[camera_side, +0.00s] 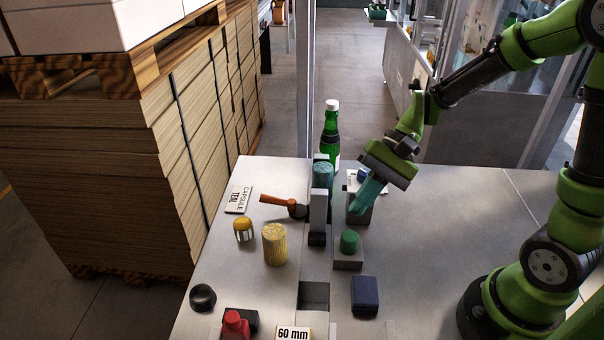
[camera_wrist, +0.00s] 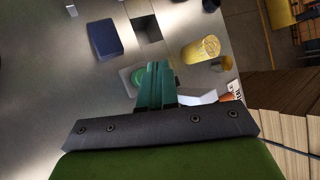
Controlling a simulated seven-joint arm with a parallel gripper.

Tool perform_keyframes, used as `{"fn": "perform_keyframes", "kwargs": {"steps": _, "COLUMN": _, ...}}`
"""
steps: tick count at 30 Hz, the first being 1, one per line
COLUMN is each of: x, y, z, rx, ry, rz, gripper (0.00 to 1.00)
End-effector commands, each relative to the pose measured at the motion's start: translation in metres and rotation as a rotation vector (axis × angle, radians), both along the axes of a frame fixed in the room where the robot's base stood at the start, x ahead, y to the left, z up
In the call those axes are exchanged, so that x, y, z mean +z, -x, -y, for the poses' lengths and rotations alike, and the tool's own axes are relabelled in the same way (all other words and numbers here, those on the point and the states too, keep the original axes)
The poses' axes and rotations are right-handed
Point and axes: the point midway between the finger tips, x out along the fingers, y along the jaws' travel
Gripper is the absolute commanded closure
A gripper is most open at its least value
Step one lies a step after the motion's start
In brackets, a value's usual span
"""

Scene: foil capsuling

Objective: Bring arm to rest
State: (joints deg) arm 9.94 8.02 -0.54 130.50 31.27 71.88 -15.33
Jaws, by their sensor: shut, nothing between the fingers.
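My gripper (camera_side: 368,194) is over the middle of the metal table (camera_side: 432,258) in the side view, tilted down and to the left. Its teal fingers are together with nothing seen between them; in the wrist view the closed fingers (camera_wrist: 156,86) point up the picture. The fingers overlap a grey block in the side view, and I cannot tell whether they touch it. A green cap (camera_side: 349,241) sits on a grey block just in front of the gripper. A green bottle (camera_side: 331,130) with a white cap stands upright behind a metal fixture (camera_side: 318,212), left of the gripper.
Left of the fixture are an orange-handled tool (camera_side: 278,201), a yellow cylinder (camera_side: 275,245), a small yellow-topped piece (camera_side: 243,230), a black ring (camera_side: 202,297) and a red piece (camera_side: 235,324). A dark blue block (camera_side: 365,296) lies in front. The table's right part is clear.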

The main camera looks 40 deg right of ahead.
Motion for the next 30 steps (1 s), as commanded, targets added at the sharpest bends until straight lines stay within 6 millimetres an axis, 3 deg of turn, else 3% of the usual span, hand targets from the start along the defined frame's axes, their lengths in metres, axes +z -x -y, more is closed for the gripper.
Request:
{"fn": "perform_keyframes", "kwargs": {"steps": 5, "x": 0.007, "y": 0.020, "z": 0.021, "rx": 0.070, "ry": 0.211, "rz": 0.097, "gripper": 1.00}}
{"fn": "perform_keyframes", "kwargs": {"steps": 15, "x": 0.075, "y": 0.048, "z": 0.053, "rx": 0.190, "ry": 0.625, "rz": 0.554, "gripper": 1.00}}
{"fn": "perform_keyframes", "kwargs": {"steps": 22, "x": 0.108, "y": 0.062, "z": 0.054, "rx": 0.209, "ry": 0.710, "rz": 0.742, "gripper": 1.00}}
{"fn": "perform_keyframes", "kwargs": {"steps": 30, "x": 0.115, "y": 0.063, "z": 0.051, "rx": 0.209, "ry": 0.707, "rz": 0.770, "gripper": 1.00}}
